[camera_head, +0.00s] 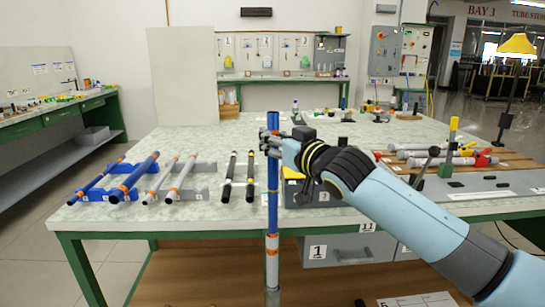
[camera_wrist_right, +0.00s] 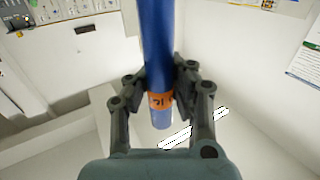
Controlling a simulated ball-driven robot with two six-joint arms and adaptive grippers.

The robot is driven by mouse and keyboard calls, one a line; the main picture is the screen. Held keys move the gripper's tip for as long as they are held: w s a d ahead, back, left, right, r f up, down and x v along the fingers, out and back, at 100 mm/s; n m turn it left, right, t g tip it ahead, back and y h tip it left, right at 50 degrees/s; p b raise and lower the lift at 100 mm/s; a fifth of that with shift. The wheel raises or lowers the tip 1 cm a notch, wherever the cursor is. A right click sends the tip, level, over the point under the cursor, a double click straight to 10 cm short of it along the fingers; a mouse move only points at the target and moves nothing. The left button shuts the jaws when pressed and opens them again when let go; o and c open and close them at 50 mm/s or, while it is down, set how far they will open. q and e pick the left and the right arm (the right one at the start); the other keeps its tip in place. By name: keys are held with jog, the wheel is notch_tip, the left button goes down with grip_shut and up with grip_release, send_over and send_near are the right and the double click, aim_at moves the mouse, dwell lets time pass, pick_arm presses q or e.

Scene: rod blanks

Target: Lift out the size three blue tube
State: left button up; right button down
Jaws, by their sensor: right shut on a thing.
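My right gripper (camera_head: 275,147) is shut on a blue tube (camera_head: 272,205) that stands upright in front of the table's near edge. In the right wrist view the blue tube (camera_wrist_right: 156,40) passes between the fingers of the gripper (camera_wrist_right: 155,95), with an orange band bearing a dark mark I cannot read clearly. Below the blue length, a grey tube section (camera_head: 272,268) with orange bands continues in line; I cannot tell whether it is a separate piece. A thick blue tube (camera_head: 137,175) and a thinner blue tube (camera_head: 98,181) lie on a blue rack at the left. My left gripper is not in view.
Grey drawers (camera_head: 340,250) are under the worktop. Grey tubes with red clamps (camera_head: 447,161) lie at the right. The table's left front corner is clear.

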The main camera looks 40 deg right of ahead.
notch_tip(320, 180, up, 15)
jog(key=p, duration=0.1)
jog(key=shift+f+p, duration=0.15)
jog(key=shift+p, duration=0.25)
jog(key=shift+c, duration=2.1)
grip_release()
jog(key=shift+s, duration=0.1)
jog(key=s, duration=1.1)
jog(key=shift+s+a, duration=0.15)
jog(key=shift+s, duration=0.25)
